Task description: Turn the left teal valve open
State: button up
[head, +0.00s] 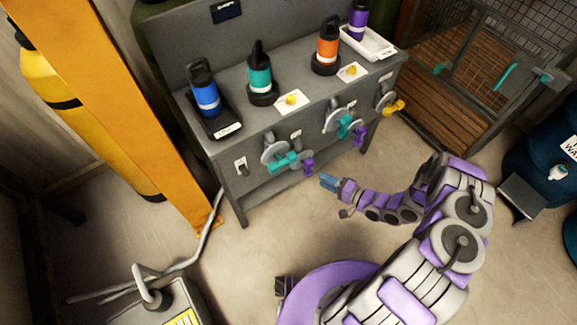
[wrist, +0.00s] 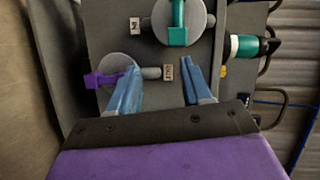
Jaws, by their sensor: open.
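The left teal valve (head: 283,161) has a teal handle on a round grey disc, low on the front of the grey bench. A purple valve (head: 308,165) sits just right of it. My gripper (head: 328,183) is in front of the bench, to the right of both and apart from them. In the wrist view a teal valve (wrist: 177,25) stands beyond the fingertips at the top, its handle along the picture's vertical. A purple valve (wrist: 108,78) shows at left, partly behind one finger. My gripper (wrist: 161,68) has its blue fingers spread, with nothing held between them.
A second teal valve (head: 346,126), another purple valve (head: 360,136) and a yellow valve (head: 393,107) are further right on the bench front (head: 230,188). Bottles stand on top. An orange post (head: 120,110) rises at left. The floor before the bench is clear.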

aim_at(285, 164)
jog(key=shift+m+t+y, duration=0.3)
jog(key=shift+m+y, duration=0.2)
jog(key=shift+y, duration=0.3)
jog(key=x, duration=0.5)
jog(key=s+a+b+x, duration=0.1)
jog(key=x, duration=0.5)
jog(key=s+r+x, duration=0.1)
jog(key=x, duration=0.5)
jog(key=shift+a, duration=0.5)
jog(key=shift+s, duration=0.1)
jog(key=shift+c, duration=0.5)
grip_shut()
